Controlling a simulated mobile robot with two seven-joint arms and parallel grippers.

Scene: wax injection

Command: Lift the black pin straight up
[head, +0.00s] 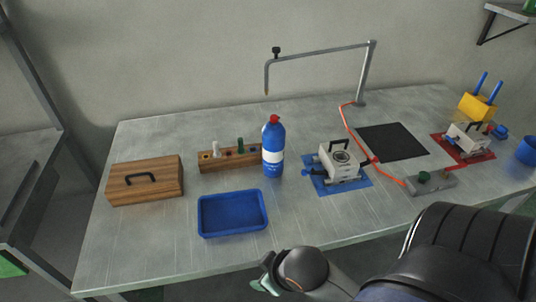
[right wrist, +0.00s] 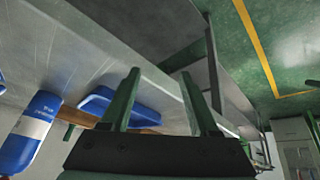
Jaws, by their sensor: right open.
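A wooden rack (head: 230,158) stands at the back of the grey table, left of a blue bottle (head: 273,150). It holds a pale pin (head: 216,149) and a dark green pin (head: 240,146); I cannot clearly make out a black pin in it. A black knob-like piece (head: 276,51) stands on the left end of a bent metal arm (head: 320,53); I cannot tell whether it is the pin. My right gripper (head: 264,284) is at the table's front edge, well away from both. It shows open and empty in the right wrist view (right wrist: 160,95). My left gripper is not in view.
A blue tray (head: 233,233) lies in front of the rack, with a wooden box (head: 145,190) to its left. A white device on a blue mat (head: 358,183), a black mat (head: 392,152), an orange hose (head: 352,133) and a grey block (head: 431,187) occupy the right side.

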